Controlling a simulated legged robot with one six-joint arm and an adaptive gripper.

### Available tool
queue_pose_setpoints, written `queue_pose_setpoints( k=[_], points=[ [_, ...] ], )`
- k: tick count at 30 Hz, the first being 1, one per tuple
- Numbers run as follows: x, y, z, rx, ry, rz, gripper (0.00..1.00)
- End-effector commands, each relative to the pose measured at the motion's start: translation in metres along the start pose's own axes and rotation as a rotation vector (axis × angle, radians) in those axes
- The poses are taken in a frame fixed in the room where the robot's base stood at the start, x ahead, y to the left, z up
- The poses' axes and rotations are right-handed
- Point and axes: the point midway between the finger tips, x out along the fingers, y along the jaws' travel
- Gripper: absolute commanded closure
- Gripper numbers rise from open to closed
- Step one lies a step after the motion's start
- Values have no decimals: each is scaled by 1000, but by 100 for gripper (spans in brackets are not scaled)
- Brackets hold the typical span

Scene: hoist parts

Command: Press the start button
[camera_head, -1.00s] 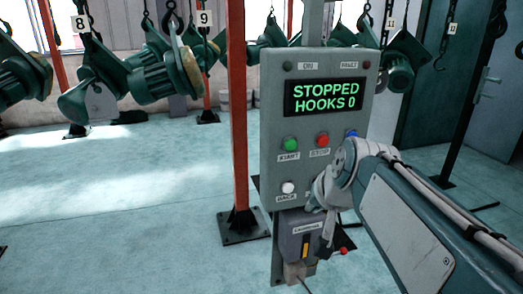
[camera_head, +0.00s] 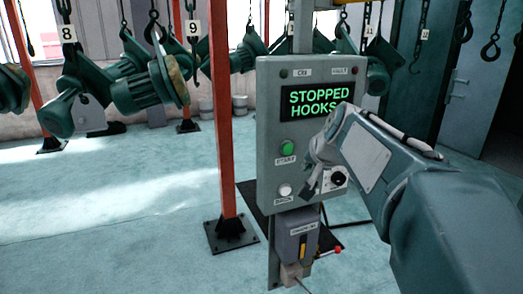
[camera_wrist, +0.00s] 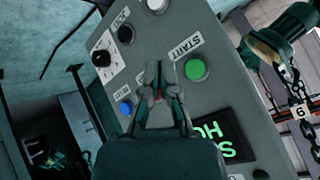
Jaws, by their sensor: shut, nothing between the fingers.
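The grey control box (camera_head: 267,195) stands upright on a post. My gripper (camera_head: 310,190) is in front of the panel, right of and below the green button in the head view. In the wrist view my gripper (camera_wrist: 158,74) is shut and empty, apart from the green button. A bit of red shows behind the fingers; the stop button is otherwise hidden.
The green display (camera_head: 318,101) reads STOPPED HOOKS, its end covered by my arm. A white button (camera_head: 284,190), a black knob (camera_head: 338,179) and a blue button (camera_wrist: 125,108) share the panel. An orange post (camera_head: 222,130) stands left. Motors hang from hooks behind.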

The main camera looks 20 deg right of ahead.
Motion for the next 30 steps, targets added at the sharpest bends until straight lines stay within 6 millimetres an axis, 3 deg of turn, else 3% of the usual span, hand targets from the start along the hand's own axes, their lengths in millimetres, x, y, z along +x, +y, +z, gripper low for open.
queue_pose_setpoints(
  k=[15, 30],
  points=[
    [44, -30, -32, 0, -1, 1, 100],
    [48, -34, -35, 1, 0, 1, 100]
  ],
)
